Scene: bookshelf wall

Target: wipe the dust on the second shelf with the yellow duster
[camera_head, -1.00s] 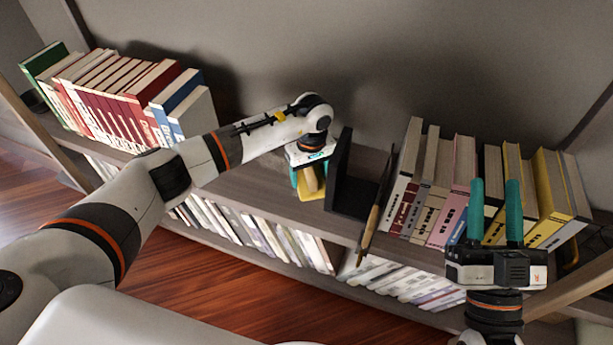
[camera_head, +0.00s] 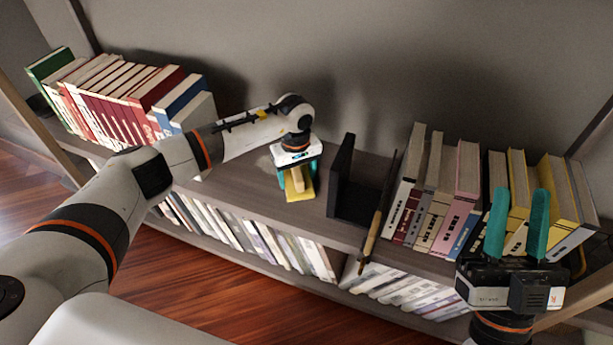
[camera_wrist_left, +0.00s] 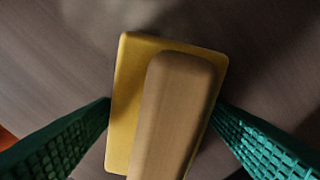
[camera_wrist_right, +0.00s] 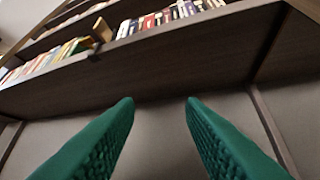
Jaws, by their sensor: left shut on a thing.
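The yellow duster (camera_head: 299,193), a flat yellow block with a tan wooden handle (camera_wrist_left: 177,110), is on the second shelf (camera_head: 243,186), in the clear stretch between the two rows of books. My left gripper (camera_head: 297,178) points down over it, shut on the handle with its teal fingers on either side. The yellow pad appears to lie flat on the shelf board. In the left wrist view, a faint paler patch shows on the board above the duster; I cannot tell whether it is dust. My right gripper (camera_head: 521,200) is open and empty at the right, in front of the books.
A black bookend (camera_head: 343,180) stands close to the right of the duster. A thin brown-handled item (camera_head: 371,232) leans beside it. Books (camera_head: 440,195) fill the right side; more books (camera_head: 130,100) stand at the left. A lower shelf holds pale books (camera_head: 250,240).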

